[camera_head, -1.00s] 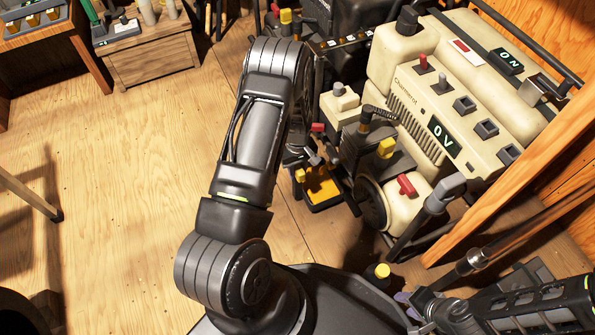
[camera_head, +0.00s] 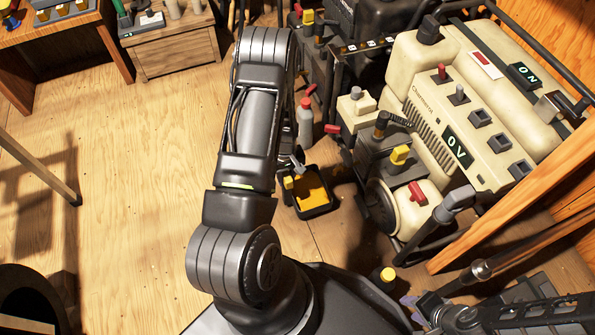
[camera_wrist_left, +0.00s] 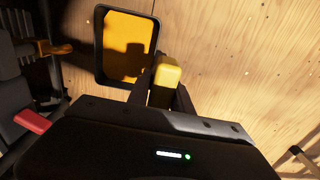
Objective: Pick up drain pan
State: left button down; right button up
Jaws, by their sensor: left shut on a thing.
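The drain pan (camera_head: 311,208) is a black tray with a yellow-orange inside, right of my left forearm in the head view. In the left wrist view the drain pan (camera_wrist_left: 101,52) is just beyond my fingers, with a dark shadow across it. My left gripper (camera_wrist_left: 165,88) is shut on a yellow grip at the pan's edge. In the head view my left gripper (camera_head: 291,172) is partly hidden by my arm. The pan's height above the floor is hard to judge. My right gripper (camera_head: 418,308) is at the lower right; its jaws are unclear.
A cream generator (camera_head: 425,95) with a wheel and frame stands right of the pan. A grey bottle with a red top (camera_head: 305,122) stands behind the pan. A wooden post (camera_head: 520,190) rises at the right. Open wooden floor (camera_head: 140,190) lies to the left.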

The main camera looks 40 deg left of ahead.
pick_arm(q)
jog(key=s+a+p, duration=0.1)
jog(key=s+a, duration=0.3)
jog(key=s, duration=0.4)
jog(key=shift+a+p, duration=0.15)
jog(key=shift+p, duration=0.2)
jog(key=shift+s, duration=0.1)
dwell(0.6)
